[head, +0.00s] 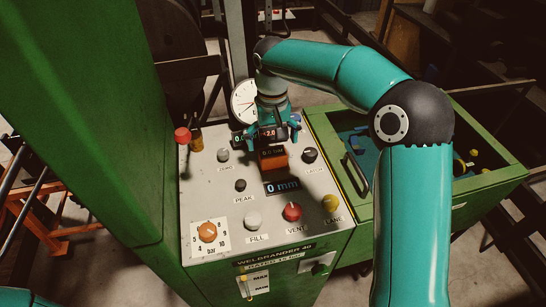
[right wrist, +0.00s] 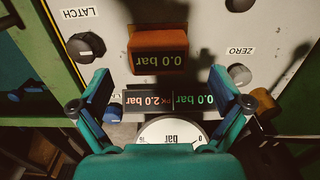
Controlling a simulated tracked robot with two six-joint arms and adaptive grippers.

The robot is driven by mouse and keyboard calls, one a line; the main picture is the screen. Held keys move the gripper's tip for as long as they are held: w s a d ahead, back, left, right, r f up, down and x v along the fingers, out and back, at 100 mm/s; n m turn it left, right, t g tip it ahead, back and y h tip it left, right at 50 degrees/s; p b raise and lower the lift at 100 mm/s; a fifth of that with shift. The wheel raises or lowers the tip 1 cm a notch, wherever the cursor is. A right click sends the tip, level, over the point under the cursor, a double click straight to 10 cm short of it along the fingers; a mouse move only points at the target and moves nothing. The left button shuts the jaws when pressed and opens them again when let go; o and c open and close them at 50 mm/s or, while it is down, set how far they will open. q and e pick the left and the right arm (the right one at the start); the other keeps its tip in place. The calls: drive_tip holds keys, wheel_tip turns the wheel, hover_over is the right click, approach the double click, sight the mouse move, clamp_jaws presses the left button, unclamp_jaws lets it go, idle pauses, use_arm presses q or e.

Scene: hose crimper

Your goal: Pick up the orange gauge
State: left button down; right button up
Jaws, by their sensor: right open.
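The orange gauge (head: 273,160) is a small orange block with a dark "0.0 bar" display, on the grey control panel (head: 205,190) above the "0 mm" display. In the right wrist view the orange gauge (right wrist: 159,50) sits at upper centre, beyond my fingertips. My right gripper (head: 272,132) is open and empty, just behind the gauge in the head view. In the right wrist view its fingers (right wrist: 160,86) stand wide apart on either side of two black displays, not around the gauge. My left gripper is not in view.
A round white dial (head: 243,101) stands at the panel's back edge. Knobs surround the gauge, including a black latch knob (head: 310,155) and a red vent knob (head: 292,211). A red-topped lever (head: 183,136) rises at left. A green open bin (head: 487,170) is at right.

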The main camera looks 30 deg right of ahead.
sight(273, 151)
drive_tip(key=shift+w+d+f+p, duration=0.1)
drive_tip(key=shift+f+p, duration=0.4)
drive_tip(key=shift+f, duration=2.2)
drive_tip(key=shift+c, duration=0.2)
drive_tip(key=c, duration=1.6)
drive_tip(key=shift+o, duration=0.2)
drive_tip(key=shift+r, duration=0.1)
